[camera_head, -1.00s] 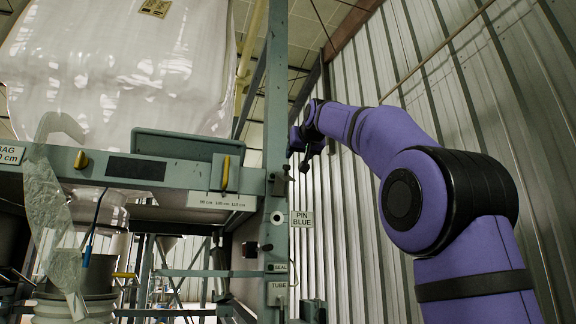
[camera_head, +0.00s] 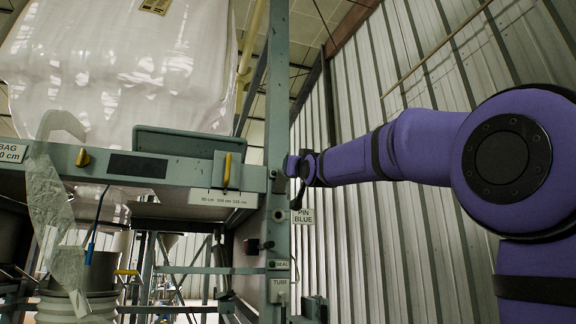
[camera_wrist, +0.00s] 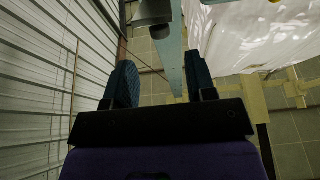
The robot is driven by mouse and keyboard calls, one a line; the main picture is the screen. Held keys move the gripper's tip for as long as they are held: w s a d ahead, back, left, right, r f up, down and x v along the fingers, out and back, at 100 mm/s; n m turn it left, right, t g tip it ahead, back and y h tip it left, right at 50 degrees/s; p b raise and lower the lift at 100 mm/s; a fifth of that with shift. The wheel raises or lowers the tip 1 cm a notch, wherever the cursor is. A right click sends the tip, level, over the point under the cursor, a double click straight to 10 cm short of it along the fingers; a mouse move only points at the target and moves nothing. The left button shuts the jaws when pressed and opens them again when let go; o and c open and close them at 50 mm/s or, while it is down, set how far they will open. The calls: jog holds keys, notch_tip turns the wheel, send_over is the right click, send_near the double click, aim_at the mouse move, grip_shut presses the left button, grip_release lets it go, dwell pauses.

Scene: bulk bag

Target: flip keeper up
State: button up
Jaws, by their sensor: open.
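A small dark metal fitting (camera_head: 278,181), which may be the keeper, sits on the green upright post (camera_head: 276,120) at the end of the cross beam. I cannot tell whether anything touches.
A large white bulk bag (camera_head: 120,70) rests above the green cross beam (camera_head: 60,160) at left. A yellow-handled part (camera_head: 227,170) is on the beam. A corrugated metal wall (camera_head: 365,100) stands at right. SEAL and TUBE labels (camera_head: 279,291) are lower on the post.

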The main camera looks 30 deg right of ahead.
aim_at(286, 179)
jog(key=x, duration=0.8)
jog(key=shift+w+d, duration=0.1)
jog(key=shift+w, duration=0.1)
grip_shut()
jog(key=shift+w, duration=0.1)
